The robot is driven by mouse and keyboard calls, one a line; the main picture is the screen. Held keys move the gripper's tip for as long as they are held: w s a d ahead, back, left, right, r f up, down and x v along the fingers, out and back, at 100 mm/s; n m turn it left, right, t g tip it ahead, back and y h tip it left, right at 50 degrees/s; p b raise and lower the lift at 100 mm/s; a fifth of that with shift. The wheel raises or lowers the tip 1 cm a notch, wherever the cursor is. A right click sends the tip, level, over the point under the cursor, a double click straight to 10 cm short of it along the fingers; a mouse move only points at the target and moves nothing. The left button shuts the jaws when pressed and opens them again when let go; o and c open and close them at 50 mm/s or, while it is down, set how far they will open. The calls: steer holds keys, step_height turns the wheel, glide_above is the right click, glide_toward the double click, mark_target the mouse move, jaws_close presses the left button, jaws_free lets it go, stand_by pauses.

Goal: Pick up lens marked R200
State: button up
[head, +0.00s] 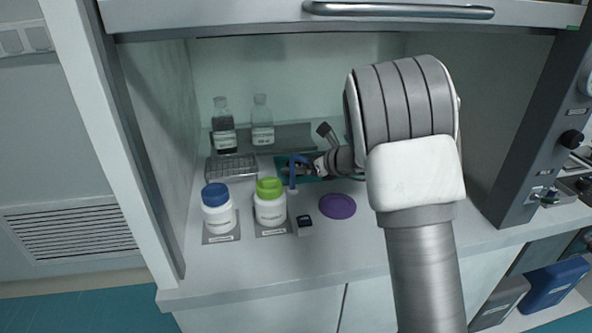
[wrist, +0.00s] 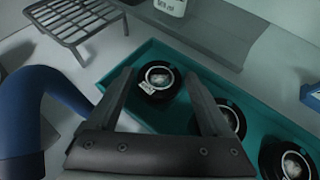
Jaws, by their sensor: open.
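Three round dark-rimmed lenses lie in a row on a teal tray (wrist: 125,115) in the wrist view: the farthest lens (wrist: 159,80), a middle lens (wrist: 231,120) and a near-right lens (wrist: 291,163). The farthest one has a small white label on its rim. The markings are too small to read, so I cannot tell which is R200. My gripper (wrist: 158,78) is open, its fingertips on either side of the farthest lens in the picture; contact cannot be told. In the head view my gripper (head: 303,168) is over the teal tray (head: 318,178), and the lenses are mostly hidden.
A blue curved piece (wrist: 35,105) stands close left of my gripper. A wire rack (wrist: 75,22) and glass bottles (head: 223,125) are behind. A blue-lidded jar (head: 218,210), green-lidded jar (head: 270,205) and purple disc (head: 337,206) stand in front. The front counter strip is clear.

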steer(key=c, duration=1.2)
steer(key=shift+o, duration=0.2)
steer(key=shift+r, duration=0.15)
